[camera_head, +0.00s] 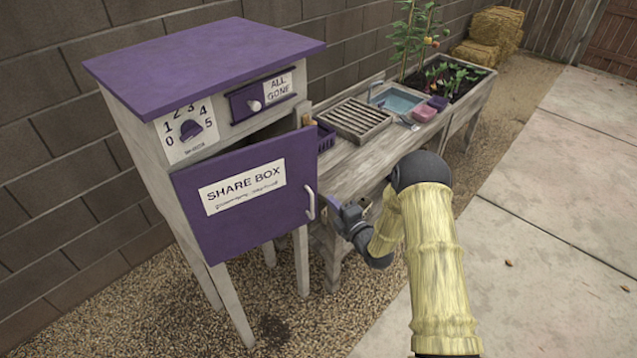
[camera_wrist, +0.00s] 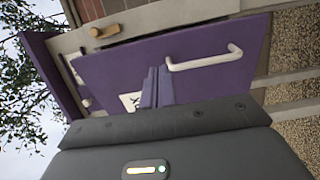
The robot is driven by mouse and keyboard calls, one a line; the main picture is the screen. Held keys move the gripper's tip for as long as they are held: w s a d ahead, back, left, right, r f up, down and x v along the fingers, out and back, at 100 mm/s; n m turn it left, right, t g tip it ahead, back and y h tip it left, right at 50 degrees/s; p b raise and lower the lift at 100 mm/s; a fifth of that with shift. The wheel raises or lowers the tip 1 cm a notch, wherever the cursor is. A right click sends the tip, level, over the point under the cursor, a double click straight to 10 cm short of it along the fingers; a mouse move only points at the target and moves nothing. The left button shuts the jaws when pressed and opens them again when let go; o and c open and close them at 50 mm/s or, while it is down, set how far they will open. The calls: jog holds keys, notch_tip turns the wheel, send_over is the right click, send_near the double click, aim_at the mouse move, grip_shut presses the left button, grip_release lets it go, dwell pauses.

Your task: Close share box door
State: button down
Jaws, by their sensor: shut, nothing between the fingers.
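The share box (camera_head: 190,58) is a grey wooden cabinet with a purple roof. Its purple door (camera_head: 240,225) carries a "SHARE BOX" label and stands partly open, with a gap behind its top edge. The white door handle (camera_head: 310,203) is on the door's right side. My gripper (camera_head: 334,204) is just right of the handle, its fingers together and empty. In the wrist view, the shut purple fingers (camera_wrist: 156,85) appear in front of the door (camera_wrist: 200,58), beside the handle (camera_wrist: 205,60). I cannot tell whether they touch the door.
A counter dial (camera_head: 190,130) and an "ALL GONE" slider (camera_head: 262,95) sit above the door. A wooden potting bench (camera_head: 350,160) with a planter stands close on the right. A wooden knob (camera_wrist: 104,31) shows in the wrist view. Concrete paving (camera_head: 560,200) is clear at right.

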aim_at(313, 181)
jog(key=p+x, duration=0.3)
jog(key=x, duration=0.4)
jog(key=shift+r, duration=0.15)
jog(key=shift+p+x, duration=0.4)
jog(key=shift+x, duration=0.45)
jog(key=shift+f, duration=0.2)
